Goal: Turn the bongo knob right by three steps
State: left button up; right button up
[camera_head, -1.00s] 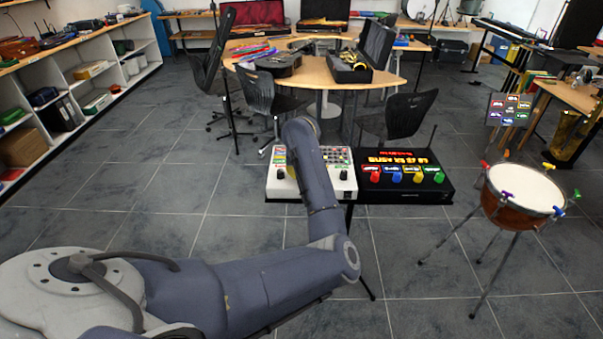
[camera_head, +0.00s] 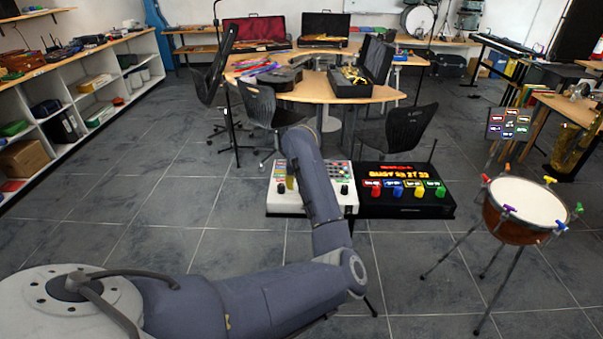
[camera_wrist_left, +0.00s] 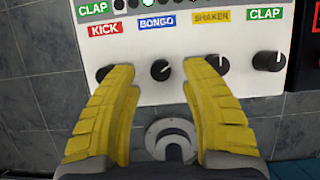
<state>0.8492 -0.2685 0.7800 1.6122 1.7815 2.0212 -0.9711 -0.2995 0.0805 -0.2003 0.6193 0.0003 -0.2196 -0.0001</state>
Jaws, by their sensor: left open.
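The bongo knob (camera_wrist_left: 160,70) is a small black knob with a pale pointer mark, under the blue BONGO label (camera_wrist_left: 157,22) on the white panel (camera_wrist_left: 150,92). My left gripper (camera_wrist_left: 158,76) is open, its yellow fingers reaching toward the panel with the bongo knob in the gap between the tips. I see no contact with the knob. The left finger partly covers the kick knob (camera_wrist_left: 103,74), and the right tip is close to the shaker knob (camera_wrist_left: 220,64). In the head view my left arm hides part of the white console (camera_head: 284,206). My right gripper is out of view.
The clap knob (camera_wrist_left: 268,61) is right of the shaker knob. A black console (camera_head: 405,204) with lit red text and coloured knobs adjoins the white console. A drum (camera_head: 525,211) on a stand is at the right. Chairs and a curved table (camera_head: 320,90) stand behind.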

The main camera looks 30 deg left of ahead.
pick_arm(q)
jog(key=v, duration=0.9)
jog(key=shift+r, duration=0.2)
